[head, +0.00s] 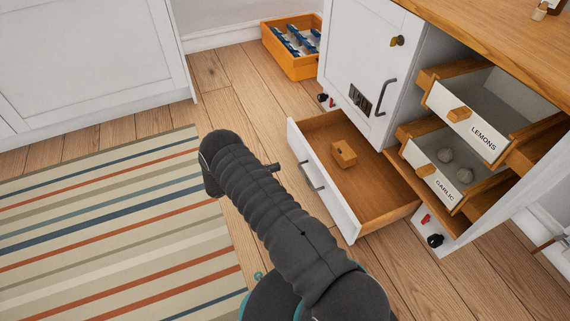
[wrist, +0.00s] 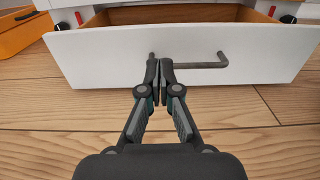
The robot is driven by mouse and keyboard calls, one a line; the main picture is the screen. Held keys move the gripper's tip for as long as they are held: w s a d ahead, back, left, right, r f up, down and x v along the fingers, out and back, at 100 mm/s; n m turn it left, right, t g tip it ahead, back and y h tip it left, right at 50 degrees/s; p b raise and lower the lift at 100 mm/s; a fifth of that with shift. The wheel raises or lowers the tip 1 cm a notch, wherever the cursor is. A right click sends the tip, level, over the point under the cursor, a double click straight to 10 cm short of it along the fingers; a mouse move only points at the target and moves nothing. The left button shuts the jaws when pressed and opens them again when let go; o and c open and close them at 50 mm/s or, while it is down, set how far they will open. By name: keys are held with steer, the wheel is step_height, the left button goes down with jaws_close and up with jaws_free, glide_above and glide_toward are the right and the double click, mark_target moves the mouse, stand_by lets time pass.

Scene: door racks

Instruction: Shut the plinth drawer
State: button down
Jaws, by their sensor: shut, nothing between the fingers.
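The plinth drawer (head: 373,199) is pulled out at the bottom of the white cabinet, low over the floor. It has a white front with a grey bar handle and a wooden inside, and a small wooden box (head: 343,153) lies in it. In the wrist view the white drawer front (wrist: 110,55) fills the upper half, with its handle (wrist: 205,65) right of centre. My gripper (wrist: 159,68) is shut and empty in front of the drawer front, by the handle's left end. I cannot tell whether the fingertips touch it. In the head view my arm hides the gripper.
Above are a closed cabinet door (head: 366,62) and open bins marked LEMONS (head: 468,118) and GARLIC (head: 433,173). An orange crate (head: 290,60) stands on the floor left of the cabinet. A striped rug (head: 110,220) lies left; bare floor lies between.

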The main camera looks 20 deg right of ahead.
mark_target(311, 156)
steer(key=d, duration=1.2)
steer(key=shift+w+d, duration=0.15)
steer(key=shift+d, duration=0.25)
